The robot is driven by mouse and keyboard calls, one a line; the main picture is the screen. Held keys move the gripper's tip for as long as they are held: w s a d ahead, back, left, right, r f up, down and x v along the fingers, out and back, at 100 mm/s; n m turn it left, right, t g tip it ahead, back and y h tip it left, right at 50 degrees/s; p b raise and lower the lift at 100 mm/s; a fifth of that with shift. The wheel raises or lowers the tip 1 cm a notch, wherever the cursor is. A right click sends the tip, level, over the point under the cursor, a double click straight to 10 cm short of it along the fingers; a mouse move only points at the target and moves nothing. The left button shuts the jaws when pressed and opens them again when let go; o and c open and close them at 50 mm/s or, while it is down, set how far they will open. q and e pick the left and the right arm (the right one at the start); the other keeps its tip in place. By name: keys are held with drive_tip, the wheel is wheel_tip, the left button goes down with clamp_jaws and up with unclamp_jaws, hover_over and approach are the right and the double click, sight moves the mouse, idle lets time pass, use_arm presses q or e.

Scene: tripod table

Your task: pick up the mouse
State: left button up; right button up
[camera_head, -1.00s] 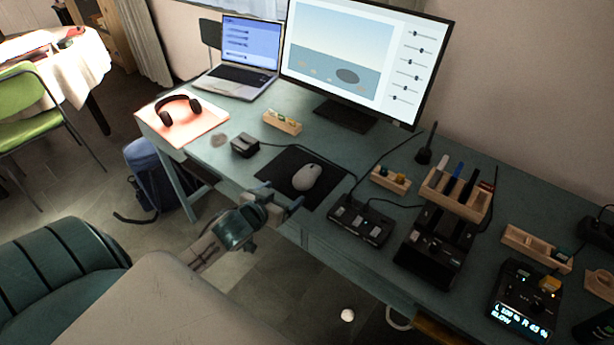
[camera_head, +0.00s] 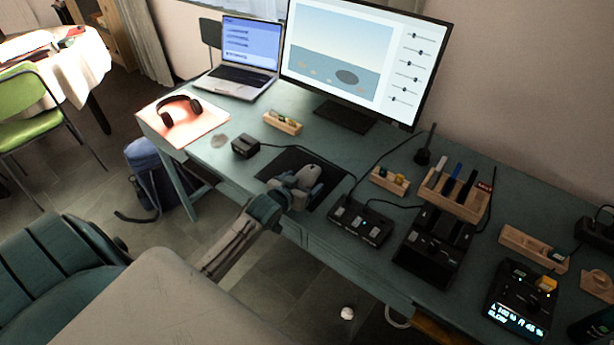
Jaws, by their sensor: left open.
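The pale grey mouse (camera_head: 306,175) sits on a black mouse pad (camera_head: 277,160) near the front edge of the desk. My left gripper (camera_head: 299,185) is over the pad at the mouse, its fingers spread open around or just above it. The gripper hides part of the mouse, and I cannot tell whether the fingers touch it. My right gripper is not in view.
A black control box (camera_head: 360,221) stands just right of the pad, with cables. A small black box (camera_head: 245,146) is to its left. The monitor (camera_head: 365,60) and laptop (camera_head: 244,60) stand behind. Wooden holders (camera_head: 457,193) occupy the right side.

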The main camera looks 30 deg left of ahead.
use_arm(q)
drive_tip(key=shift+c, duration=0.4)
drive_tip(key=c, duration=1)
drive_tip(key=shift+r, duration=0.15)
drive_tip(key=shift+r, duration=0.65)
drive_tip(key=shift+s+a+r+b, duration=0.1)
drive_tip(key=shift+s+r+b, duration=0.1)
drive_tip(key=shift+r, duration=0.3)
drive_tip(key=shift+s+r+b, duration=0.1)
drive_tip(key=shift+r+b, duration=0.1)
drive_tip(key=shift+r, duration=0.25)
drive_tip(key=shift+s+a+r+b, duration=0.15)
drive_tip(key=shift+s+a+r, duration=0.1)
drive_tip(key=shift+s, duration=2.3)
drive_tip(key=shift+s+a+r+b, duration=0.1)
drive_tip(key=shift+s+a+r, duration=0.2)
drive_tip(key=shift+s, duration=2.2)
drive_tip(key=shift+s+a+r+b, duration=0.15)
drive_tip(key=shift+s+a+r, duration=0.1)
drive_tip(key=shift+s, duration=2.3)
